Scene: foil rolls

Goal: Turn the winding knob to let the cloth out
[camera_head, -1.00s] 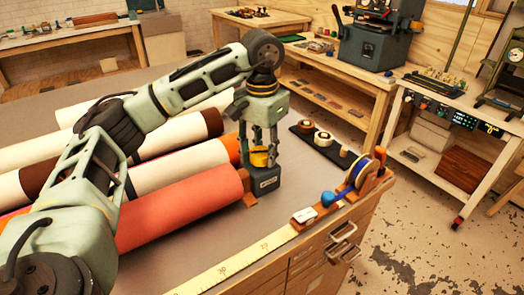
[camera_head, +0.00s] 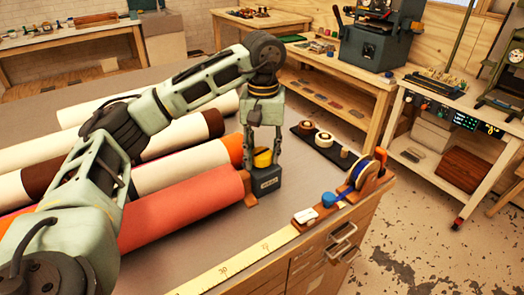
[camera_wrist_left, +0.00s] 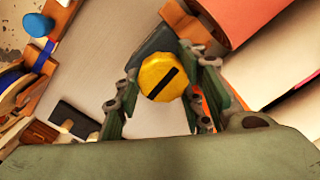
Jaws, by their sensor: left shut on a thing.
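The winding knob (camera_head: 263,158) is yellow and sits on top of a dark blue-grey box at the end of the salmon-coloured cloth roll (camera_head: 185,208). In the left wrist view the knob (camera_wrist_left: 163,77) shows a black slanted slot on its face. My left gripper (camera_head: 263,147) points straight down over the box, shut on the knob with a finger on either side. The fingers also flank it in the left wrist view (camera_wrist_left: 162,92). My right gripper is not in view.
More cloth rolls (camera_head: 190,165) lie side by side on the table behind my left arm. A blue ribbon reel (camera_head: 362,172) and a yellow measuring strip (camera_head: 235,262) lie along the table's right edge. A dark tray (camera_head: 318,142) with small rolls stands behind the box.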

